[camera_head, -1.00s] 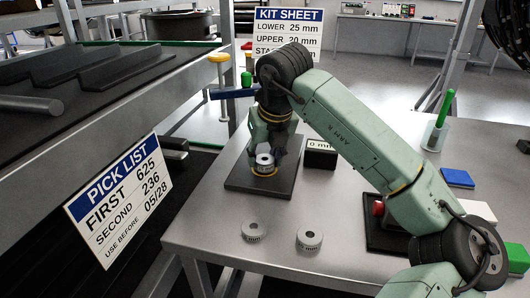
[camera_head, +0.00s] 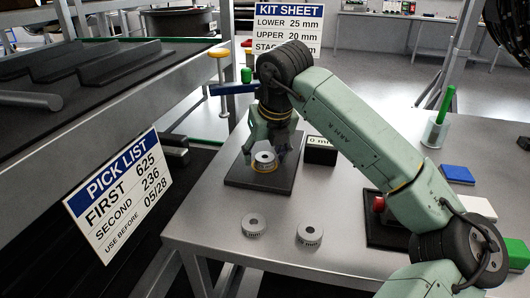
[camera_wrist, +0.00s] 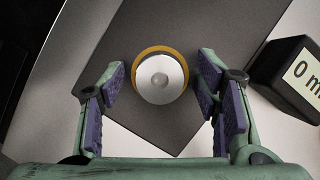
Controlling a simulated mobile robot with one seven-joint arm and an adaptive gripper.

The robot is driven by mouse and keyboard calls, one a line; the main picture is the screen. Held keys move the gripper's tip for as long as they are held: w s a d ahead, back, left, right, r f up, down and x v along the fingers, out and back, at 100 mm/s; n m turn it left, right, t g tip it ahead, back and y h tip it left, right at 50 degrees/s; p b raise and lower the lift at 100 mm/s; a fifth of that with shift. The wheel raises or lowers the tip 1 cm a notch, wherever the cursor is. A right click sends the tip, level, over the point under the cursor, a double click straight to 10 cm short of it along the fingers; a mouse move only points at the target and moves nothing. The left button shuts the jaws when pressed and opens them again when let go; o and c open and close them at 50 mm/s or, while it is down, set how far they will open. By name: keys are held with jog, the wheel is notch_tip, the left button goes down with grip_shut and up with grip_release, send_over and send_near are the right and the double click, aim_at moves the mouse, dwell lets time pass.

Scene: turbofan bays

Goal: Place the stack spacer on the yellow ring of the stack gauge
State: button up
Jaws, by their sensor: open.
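A grey round stack spacer (camera_head: 265,157) sits over the yellow ring (camera_head: 264,168) of the stack gauge, on the dark base plate (camera_head: 284,182). In the wrist view the spacer (camera_wrist: 160,82) covers most of the yellow ring (camera_wrist: 161,50), whose rim shows along the far side. My gripper (camera_wrist: 161,84) is open, with one finger pad on each side of the spacer and a gap to both. In the head view my gripper (camera_head: 268,150) is low over the plate and partly hides the gauge. Whether the spacer lies fully flat cannot be told.
The gauge's "0 mm" display (camera_head: 320,150) stands right of the plate and shows in the wrist view (camera_wrist: 294,75). Two more grey spacers (camera_head: 253,225) (camera_head: 310,236) lie on the front of the table. A red button (camera_head: 379,204) is to the right, under my arm.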

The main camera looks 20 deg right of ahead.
jog(key=shift+r, duration=0.25)
jog(key=v, duration=1.1)
jog(key=shift+s+r+b, duration=0.25)
jog(key=shift+r+b, duration=0.1)
